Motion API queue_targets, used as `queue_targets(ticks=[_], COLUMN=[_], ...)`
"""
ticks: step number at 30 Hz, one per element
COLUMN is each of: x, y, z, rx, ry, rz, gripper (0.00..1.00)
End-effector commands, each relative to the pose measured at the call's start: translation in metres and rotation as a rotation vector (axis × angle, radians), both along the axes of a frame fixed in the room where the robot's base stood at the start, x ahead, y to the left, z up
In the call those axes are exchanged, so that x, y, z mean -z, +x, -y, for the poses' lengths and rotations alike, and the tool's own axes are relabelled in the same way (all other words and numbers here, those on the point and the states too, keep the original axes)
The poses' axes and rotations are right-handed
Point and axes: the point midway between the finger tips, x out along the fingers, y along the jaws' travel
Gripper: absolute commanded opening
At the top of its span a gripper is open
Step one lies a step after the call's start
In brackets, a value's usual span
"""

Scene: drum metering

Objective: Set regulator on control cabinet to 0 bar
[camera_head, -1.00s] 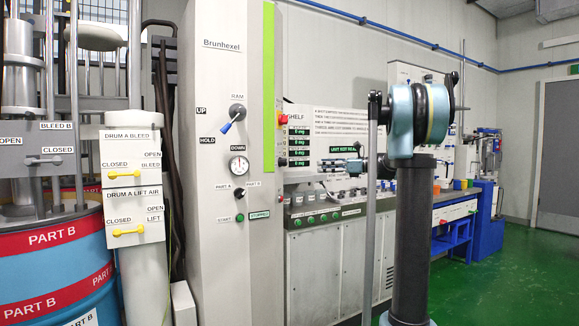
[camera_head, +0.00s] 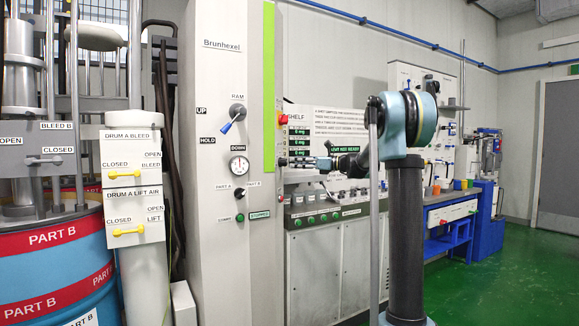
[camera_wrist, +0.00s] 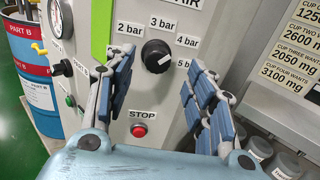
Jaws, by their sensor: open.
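The regulator is a round black knob (camera_wrist: 157,56) with a white mark, on the pale face of the control cabinet (camera_wrist: 168,104). Labels for 2, 3, 4 and 5 bar show around it in the wrist view. Its white mark lies on the right side, toward the 4 and 5 bar labels; the exact setting is unclear. My gripper (camera_wrist: 160,68) is open, with one finger on each side of the knob in the picture and no clear contact. In the head view, my gripper (camera_head: 305,162) is beside the right edge of the cabinet (camera_head: 215,90); the regulator cannot be made out there.
A red stop button (camera_wrist: 139,130) sits below the knob. A green strip (camera_wrist: 102,28) runs along the cabinet edge. A bench with several lidded cups (camera_wrist: 258,148) is to the right. Blue drums (camera_head: 60,262) stand at the left. Green floor (camera_head: 500,270) is open at the right.

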Motion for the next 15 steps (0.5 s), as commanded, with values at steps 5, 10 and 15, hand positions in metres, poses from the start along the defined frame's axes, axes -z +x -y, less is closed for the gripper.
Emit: queue_targets(ticks=[5,10,15], x=[0.0,0.0,0.0], y=[0.007,0.012,0.013], z=[-0.027,-0.04,-0.045], rx=[-0.003,-0.001,-0.001], ry=[0.0,0.0,0.0], rz=[0.0,0.0,0.0], gripper=[0.5,0.5,0.5])
